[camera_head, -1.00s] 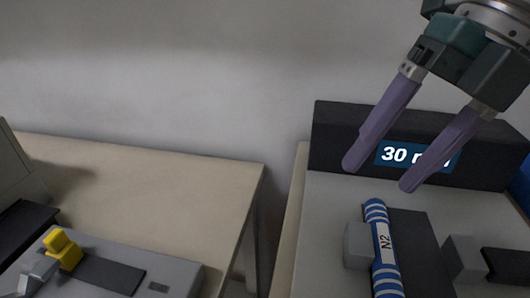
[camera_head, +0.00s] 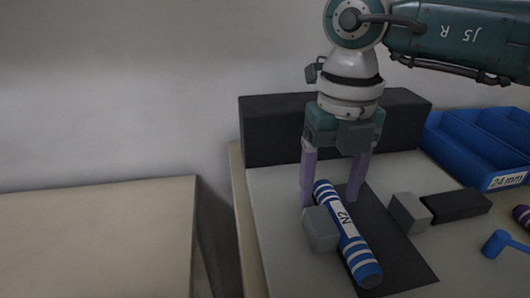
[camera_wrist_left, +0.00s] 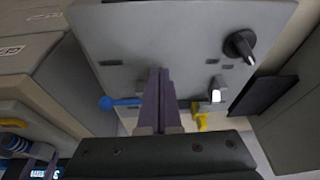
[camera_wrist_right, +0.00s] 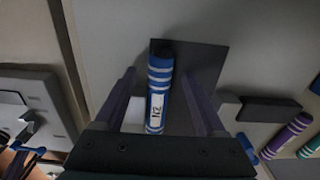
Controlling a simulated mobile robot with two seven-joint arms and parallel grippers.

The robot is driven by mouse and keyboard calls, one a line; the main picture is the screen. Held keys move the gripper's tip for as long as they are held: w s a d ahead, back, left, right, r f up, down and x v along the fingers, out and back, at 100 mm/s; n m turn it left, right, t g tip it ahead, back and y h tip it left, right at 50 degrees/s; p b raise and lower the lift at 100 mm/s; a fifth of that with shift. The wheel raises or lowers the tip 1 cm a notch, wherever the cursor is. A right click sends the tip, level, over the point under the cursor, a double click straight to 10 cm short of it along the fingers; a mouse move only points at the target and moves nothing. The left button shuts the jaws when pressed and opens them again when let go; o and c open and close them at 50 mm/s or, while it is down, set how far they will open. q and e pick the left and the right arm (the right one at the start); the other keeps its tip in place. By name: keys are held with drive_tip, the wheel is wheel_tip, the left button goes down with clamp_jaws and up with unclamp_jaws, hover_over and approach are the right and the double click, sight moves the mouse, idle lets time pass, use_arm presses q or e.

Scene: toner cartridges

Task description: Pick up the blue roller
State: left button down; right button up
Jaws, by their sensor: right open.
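The blue roller (camera_head: 349,238) has white stripes and a white "N2" label. It lies over a dark mat (camera_head: 398,262), against a grey block (camera_head: 321,230). My right gripper (camera_head: 330,202) is open and points down at the roller's far end, one finger on each side. In the right wrist view the roller (camera_wrist_right: 159,85) shows between the spread fingers (camera_wrist_right: 158,73); whether they touch it I cannot tell. My left gripper (camera_wrist_left: 160,72) is outside the head view; in the left wrist view its fingers are together over a grey panel, with nothing visible between them.
A long dark box (camera_head: 270,130) stands behind the roller. Right of the mat are a second grey block (camera_head: 410,212) and a black block (camera_head: 458,205). Blue bins (camera_head: 480,150), one labelled "24 mm", stand at the back right. A gap separates the left table (camera_head: 95,235).

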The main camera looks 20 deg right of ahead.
drive_tip(key=shift+f, duration=0.3)
clamp_jaws()
idle(0.4)
